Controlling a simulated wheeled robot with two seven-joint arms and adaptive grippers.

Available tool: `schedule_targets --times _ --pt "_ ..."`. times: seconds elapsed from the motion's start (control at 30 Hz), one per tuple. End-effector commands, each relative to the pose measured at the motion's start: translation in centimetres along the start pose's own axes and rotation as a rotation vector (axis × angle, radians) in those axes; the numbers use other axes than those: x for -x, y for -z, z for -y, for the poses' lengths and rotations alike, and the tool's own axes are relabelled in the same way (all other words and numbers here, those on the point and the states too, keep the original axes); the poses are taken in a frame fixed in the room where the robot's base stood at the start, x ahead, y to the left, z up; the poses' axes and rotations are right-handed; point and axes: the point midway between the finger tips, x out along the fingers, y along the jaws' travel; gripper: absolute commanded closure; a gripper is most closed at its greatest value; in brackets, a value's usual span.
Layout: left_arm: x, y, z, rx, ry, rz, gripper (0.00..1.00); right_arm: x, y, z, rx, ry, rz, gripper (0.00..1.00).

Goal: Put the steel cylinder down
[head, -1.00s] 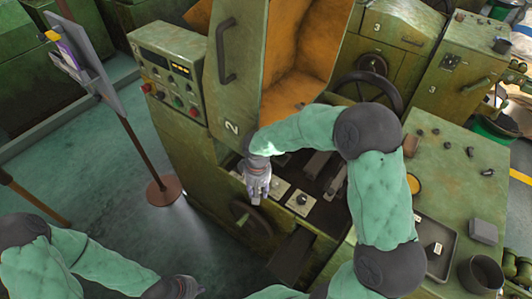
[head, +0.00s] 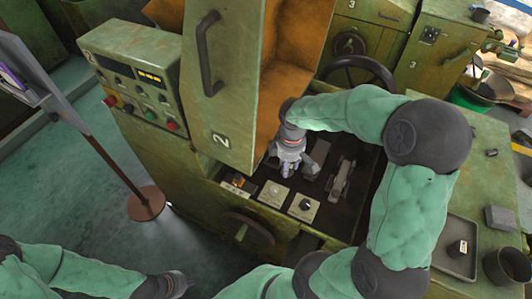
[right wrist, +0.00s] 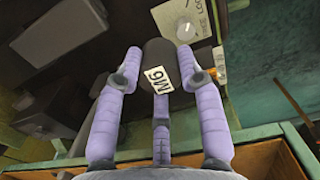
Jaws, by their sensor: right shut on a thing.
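In the head view my right gripper (head: 288,165) points down over the dark bed of machine 2 (head: 330,215), behind the dial plates. The cylinder is hidden or too small to make out there. I cannot tell whether it touches the bed. My left gripper (head: 175,287) is at the bottom left, away from the machine; its fingers are not clear.
Dial plates (head: 303,207) lie in front of my right gripper. A grey block (head: 316,157) and a bracket (head: 342,180) stand right of it. The raised guard (head: 222,90) is close on its left. A tray (head: 440,262) and a dark cup (head: 503,266) stand at the right.

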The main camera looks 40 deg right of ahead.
Motion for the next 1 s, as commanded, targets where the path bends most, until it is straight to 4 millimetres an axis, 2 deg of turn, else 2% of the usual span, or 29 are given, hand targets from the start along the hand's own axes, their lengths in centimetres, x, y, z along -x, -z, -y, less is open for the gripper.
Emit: schedule_targets --times 0.17,0.57,0.6,0.8,1.0 --pt "-0.6 -0.1 0.2 0.0 0.0 0.003 1.0 -0.7 0.4 -1.4 0.017 -0.002 -0.001 1.0" --pt "-2.6 0.0 0.9 0.0 0.0 0.002 1.0 -4.4 5.2 -7.7 0.015 -0.001 -0.001 1.0" --pt "-2.9 0.0 1.0 0.0 0.0 0.002 1.0 -5.3 5.5 -8.1 0.016 0.0 0.0 1.0" --pt "-3.8 0.0 1.4 0.0 0.0 0.002 1.0 -8.0 6.8 -10.0 0.016 -0.001 0.0 1.0" --pt "-4.1 0.0 1.5 0.0 0.0 0.002 1.0 -8.9 7.4 -10.8 0.016 -0.003 -0.001 1.0"
